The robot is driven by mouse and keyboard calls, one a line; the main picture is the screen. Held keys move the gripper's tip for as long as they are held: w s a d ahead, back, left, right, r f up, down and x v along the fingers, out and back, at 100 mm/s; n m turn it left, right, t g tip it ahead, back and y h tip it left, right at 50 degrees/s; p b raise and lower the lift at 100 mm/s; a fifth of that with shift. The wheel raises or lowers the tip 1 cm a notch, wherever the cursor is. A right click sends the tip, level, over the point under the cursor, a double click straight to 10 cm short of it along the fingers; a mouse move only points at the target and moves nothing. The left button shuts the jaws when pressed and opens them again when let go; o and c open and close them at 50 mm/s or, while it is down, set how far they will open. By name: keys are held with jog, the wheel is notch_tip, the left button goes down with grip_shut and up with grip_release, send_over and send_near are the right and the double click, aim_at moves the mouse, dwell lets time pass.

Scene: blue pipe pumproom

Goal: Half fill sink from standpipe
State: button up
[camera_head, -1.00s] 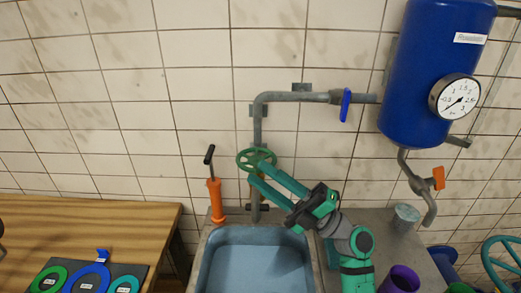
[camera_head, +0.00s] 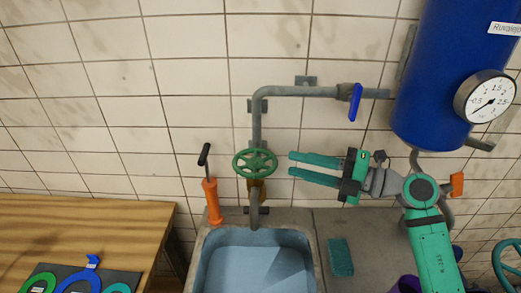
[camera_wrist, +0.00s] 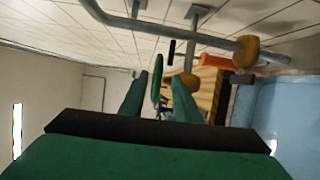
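The green handwheel (camera_head: 255,163) sits on the grey standpipe (camera_head: 257,122) above the sink. Its spout (camera_head: 254,212) points down at the sink's back edge. The sink (camera_head: 206,262) is a pale blue basin; I cannot tell whether water is in it or running. My gripper (camera_head: 290,163) is open and empty, its two green fingers pointing left at the handwheel, a small gap to the right of its rim. In the wrist view the handwheel (camera_wrist: 157,78) shows edge-on between the fingertips. A blue lever (camera_head: 356,102) hangs on the upper pipe.
A blue tank (camera_head: 436,80) with a gauge (camera_head: 486,100) hangs at right, an orange-handled valve (camera_head: 457,184) below it. An orange hand pump (camera_head: 212,200) stands left of the standpipe. A green sponge (camera_head: 341,257) lies on the counter. A wooden table (camera_head: 80,225) is at left.

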aim_at(271, 158)
jog(key=shift+x, duration=5.55)
jog(key=shift+s, duration=0.1)
jog(key=shift+c, duration=0.2)
grip_shut()
